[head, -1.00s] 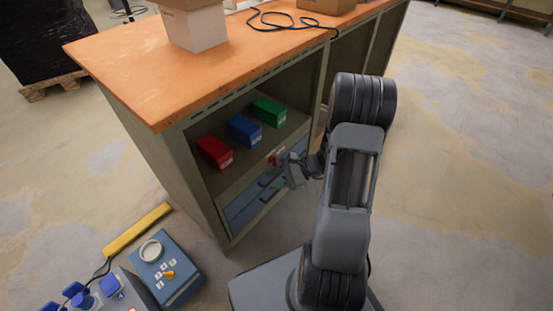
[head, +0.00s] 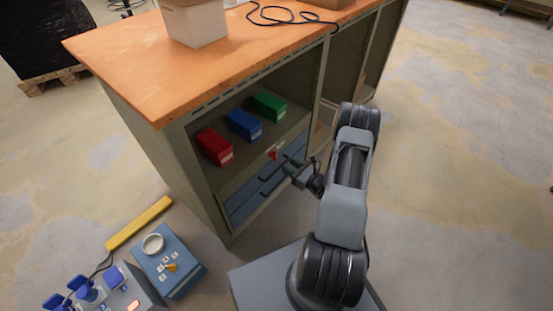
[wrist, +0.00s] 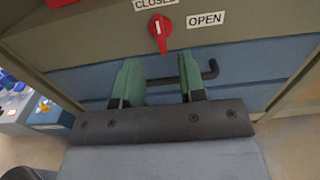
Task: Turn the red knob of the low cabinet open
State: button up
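The low cabinet (head: 207,201) is a green-grey workbench with an orange top and blue drawers. Its red knob (wrist: 160,33) sits on the front rail above the drawers, with a CLOSED label (wrist: 154,4) above it and an OPEN label (wrist: 206,20) to its right. The knob's white mark points up towards CLOSED. The knob also shows small in the head view (head: 273,155). My gripper (wrist: 161,72) has two green fingers, spread apart with nothing between them. It is short of the knob and apart from it, with the knob roughly centred ahead of the gap.
A black drawer handle (wrist: 185,76) lies beyond the fingers, below the knob. Red (head: 214,146), blue (head: 245,125) and green (head: 268,106) boxes stand on the shelf above. A blue control box (head: 168,262) is on the floor at left. Open floor lies at right.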

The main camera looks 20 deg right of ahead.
aim_at(275, 156)
jog(key=shift+b+x, duration=0.7)
jog(key=shift+x, duration=2.85)
grip_shut()
